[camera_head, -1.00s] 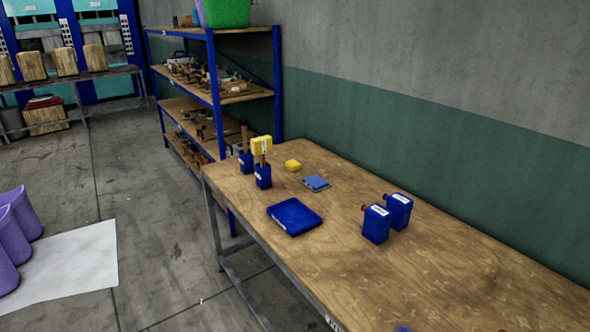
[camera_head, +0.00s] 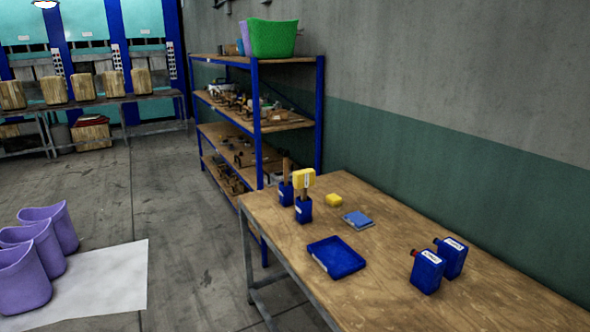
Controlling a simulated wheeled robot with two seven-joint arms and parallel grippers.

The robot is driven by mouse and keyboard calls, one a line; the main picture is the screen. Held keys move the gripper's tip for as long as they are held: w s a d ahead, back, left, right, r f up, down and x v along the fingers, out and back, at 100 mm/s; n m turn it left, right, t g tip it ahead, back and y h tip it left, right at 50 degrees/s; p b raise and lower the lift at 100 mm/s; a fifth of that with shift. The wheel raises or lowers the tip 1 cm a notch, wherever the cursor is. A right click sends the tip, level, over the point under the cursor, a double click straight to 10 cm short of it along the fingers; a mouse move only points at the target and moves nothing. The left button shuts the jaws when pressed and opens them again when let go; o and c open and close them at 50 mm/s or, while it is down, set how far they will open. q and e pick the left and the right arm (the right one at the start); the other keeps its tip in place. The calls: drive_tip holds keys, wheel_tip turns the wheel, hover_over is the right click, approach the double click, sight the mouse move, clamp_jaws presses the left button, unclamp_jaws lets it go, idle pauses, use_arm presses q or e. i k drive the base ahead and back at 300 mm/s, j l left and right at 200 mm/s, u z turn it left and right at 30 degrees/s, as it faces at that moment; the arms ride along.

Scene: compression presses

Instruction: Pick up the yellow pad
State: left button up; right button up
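A small yellow pad (camera_head: 334,200) lies on the wooden table (camera_head: 400,285), near its far end. A second yellow block (camera_head: 304,178) sits higher up, at the top of a wooden handle that stands in a small blue holder (camera_head: 304,208). Which of the two yellow things is the pad of the task, I cannot tell for certain. Neither of my grippers shows in the head view.
A blue tray (camera_head: 336,258), a blue-grey pad (camera_head: 358,220) and two blue bottles (camera_head: 427,271) are on the table. A blue-framed shelf (camera_head: 258,120) stands behind its far end. Purple tubs (camera_head: 22,280) stand on a white sheet (camera_head: 110,280) at left, with open floor between.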

sight(333, 200)
drive_tip(key=i+j+u, duration=0.3)
drive_tip(key=i, duration=0.2)
drive_tip(key=i+j+u, duration=0.15)
drive_tip(key=i+u, duration=0.15)
drive_tip(key=i, duration=0.2)
drive_tip(key=i+u, duration=0.3)
drive_tip(key=i, duration=0.2)
drive_tip(key=i+j+z, duration=0.15)
drive_tip(key=i+z, duration=0.3)
drive_tip(key=i+j+z, duration=0.3)
drive_tip(key=i+z, duration=0.15)
drive_tip(key=i+j+z, duration=0.45)
drive_tip(key=i+j, duration=0.05)
